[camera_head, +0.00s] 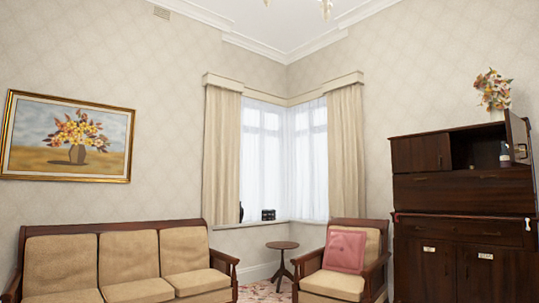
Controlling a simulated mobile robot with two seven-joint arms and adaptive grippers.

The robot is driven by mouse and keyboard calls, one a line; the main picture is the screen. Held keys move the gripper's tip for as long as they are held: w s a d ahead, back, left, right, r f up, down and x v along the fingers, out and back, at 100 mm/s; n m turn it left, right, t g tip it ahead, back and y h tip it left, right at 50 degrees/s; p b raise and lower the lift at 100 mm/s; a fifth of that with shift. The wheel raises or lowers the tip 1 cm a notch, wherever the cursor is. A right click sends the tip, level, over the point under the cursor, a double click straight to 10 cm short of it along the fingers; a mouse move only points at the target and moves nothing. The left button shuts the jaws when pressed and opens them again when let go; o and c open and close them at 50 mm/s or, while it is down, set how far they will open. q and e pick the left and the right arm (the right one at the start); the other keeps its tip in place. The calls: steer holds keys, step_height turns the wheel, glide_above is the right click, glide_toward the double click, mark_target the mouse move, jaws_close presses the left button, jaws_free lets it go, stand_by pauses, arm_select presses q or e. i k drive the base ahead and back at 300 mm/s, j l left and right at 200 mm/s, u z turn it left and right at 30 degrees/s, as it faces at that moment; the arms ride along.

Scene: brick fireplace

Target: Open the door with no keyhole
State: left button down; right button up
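A dark wooden cabinet (410,192) stands against the right wall. Its upper left door (420,153) is closed, and a small fitting near its right edge is too small to make out. An upper right door (517,137) stands open beside a dark compartment. Below are a wide panel with small handles, a row like a drawer, and lower fronts with a white label on the left (430,249) and another on the right (486,256). I cannot tell which door has no keyhole. Neither of my grippers is in view.
A tan armchair (333,283) with a pink cushion (345,250) stands left of the cabinet. A small round table (282,245) is in the corner by the window. A tan sofa (130,255) lines the left wall. Flowers (493,88) stand on the cabinet.

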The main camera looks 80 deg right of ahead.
mark_target(433, 153)
steer(key=k+u, duration=0.3)
steer(key=k, duration=0.2)
steer(key=k+j+u, duration=0.15)
steer(key=k+u, duration=0.15)
steer(key=k, duration=0.2)
steer(key=k+u, duration=0.6)
steer(key=u, duration=0.15)
steer(key=k+j+u, duration=0.1)
steer(key=k+u, duration=0.25)
steer(key=k+l+u, duration=0.1)
steer(key=k+l, duration=0.15)
steer(key=k, duration=0.15)
steer(key=k+l, duration=0.2)
steer(key=k, duration=0.15)
steer(key=z, duration=0.7)
steer(key=l+z, duration=0.15)
steer(key=z, duration=0.55)
steer(key=l+z, duration=0.1)
steer(key=z, duration=0.6)
steer(key=l+z, duration=0.1)
steer(key=z, duration=1.3)
steer(key=l+z, duration=0.1)
steer(key=z, duration=0.6)
steer(key=i+z, duration=0.1)
steer(key=z, duration=1.35)
